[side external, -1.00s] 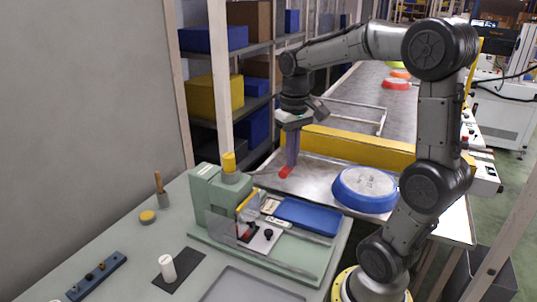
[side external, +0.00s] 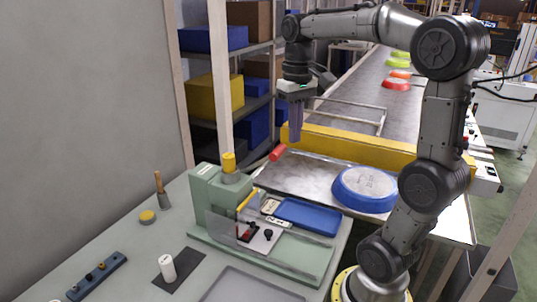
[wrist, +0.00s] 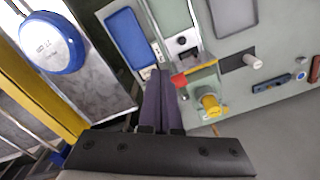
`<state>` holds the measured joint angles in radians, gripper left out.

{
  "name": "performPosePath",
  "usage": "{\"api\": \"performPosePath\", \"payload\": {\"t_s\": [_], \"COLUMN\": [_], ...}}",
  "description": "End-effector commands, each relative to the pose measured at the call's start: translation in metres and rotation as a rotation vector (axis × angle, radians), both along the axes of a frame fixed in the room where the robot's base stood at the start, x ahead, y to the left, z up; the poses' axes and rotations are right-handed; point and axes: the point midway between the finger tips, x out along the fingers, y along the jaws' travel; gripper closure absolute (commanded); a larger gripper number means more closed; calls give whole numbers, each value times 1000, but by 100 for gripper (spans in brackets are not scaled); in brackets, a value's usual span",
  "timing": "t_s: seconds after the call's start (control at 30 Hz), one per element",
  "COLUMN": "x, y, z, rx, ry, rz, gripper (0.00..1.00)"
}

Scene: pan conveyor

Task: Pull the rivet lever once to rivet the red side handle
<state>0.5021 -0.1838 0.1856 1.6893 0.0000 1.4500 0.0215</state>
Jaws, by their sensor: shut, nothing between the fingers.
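The green riveting press (side external: 215,195) stands on the bench with a yellow cap on top. Its rivet lever ends in a red grip (side external: 277,152), raised and tilted above the metal table. My gripper (side external: 296,140) is shut and empty, pointing down just right of the red grip; I cannot tell whether they touch. In the wrist view the fingers (wrist: 159,72) lie close beside the red grip (wrist: 179,80). A small red part, apparently the red side handle (side external: 247,234), sits in the press fixture, partly behind a clear guard.
A blue round pan (side external: 343,192) rests on the metal table at the right. A blue tray (side external: 308,215) lies on the press base. A yellow barrier (side external: 345,145) crosses the conveyor end. A white cylinder (side external: 167,267) and a brush (side external: 161,188) stand on the bench.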

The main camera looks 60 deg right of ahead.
Motion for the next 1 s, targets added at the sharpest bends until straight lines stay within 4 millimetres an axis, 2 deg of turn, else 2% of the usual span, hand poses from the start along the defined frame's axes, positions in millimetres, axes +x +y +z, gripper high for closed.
{"api": "performPosePath", "payload": {"t_s": [0.6, 1.0], "x": [-5, -5], "y": [0, 1], "z": [53, 56], "rx": [0, 0], "ry": [0, 0], "rz": [-1, 4], "gripper": [100, 100]}}
